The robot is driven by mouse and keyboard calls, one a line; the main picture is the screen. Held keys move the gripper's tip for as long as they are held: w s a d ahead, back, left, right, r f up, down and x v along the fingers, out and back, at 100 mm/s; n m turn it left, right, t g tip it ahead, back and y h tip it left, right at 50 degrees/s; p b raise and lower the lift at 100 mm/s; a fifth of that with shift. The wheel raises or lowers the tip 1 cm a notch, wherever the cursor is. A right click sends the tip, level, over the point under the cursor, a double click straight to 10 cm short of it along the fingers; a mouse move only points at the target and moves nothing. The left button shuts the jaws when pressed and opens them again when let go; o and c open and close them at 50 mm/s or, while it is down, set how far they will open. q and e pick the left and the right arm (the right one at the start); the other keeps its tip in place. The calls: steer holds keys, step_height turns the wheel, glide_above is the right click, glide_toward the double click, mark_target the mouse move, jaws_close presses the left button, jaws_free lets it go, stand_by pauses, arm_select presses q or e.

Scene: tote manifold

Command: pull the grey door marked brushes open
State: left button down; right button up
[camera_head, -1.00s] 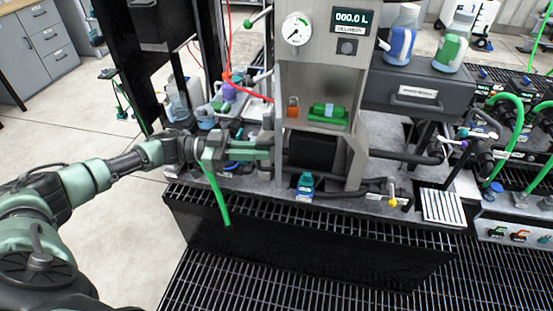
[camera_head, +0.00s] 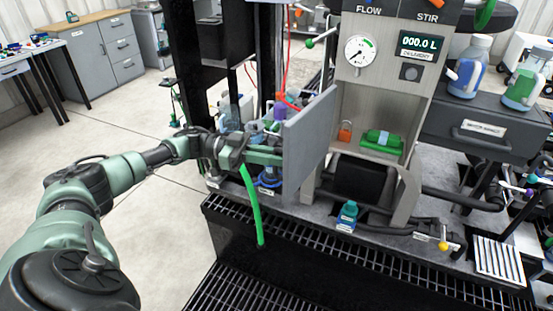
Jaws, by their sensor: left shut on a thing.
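A flat grey door panel (camera_head: 309,143) stands out from the left side of the grey cabinet (camera_head: 348,100), at an angle to its front. No marking can be read on the face I see. My left gripper (camera_head: 281,157) comes in from the left and is shut at the panel's near left edge, holding the door. The exact grip point, likely a handle on the far face, is hidden behind the panel. A green hose (camera_head: 252,205) hangs just below my left gripper. My right gripper is not in view.
The cabinet's open bay holds an orange padlock (camera_head: 345,131) and a green item (camera_head: 381,142). A dark grey drawer (camera_head: 478,130) with bottles on top is at the right. Bottles and hoses crowd behind my gripper. Floor at the left is clear.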

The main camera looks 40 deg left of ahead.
arm_select(q)
steer(key=c, duration=1.5)
jaws_free()
steer(key=shift+w, duration=0.15)
steer(key=shift+o, duration=0.2)
steer(key=b+v, duration=0.3)
steer(key=v, duration=0.5)
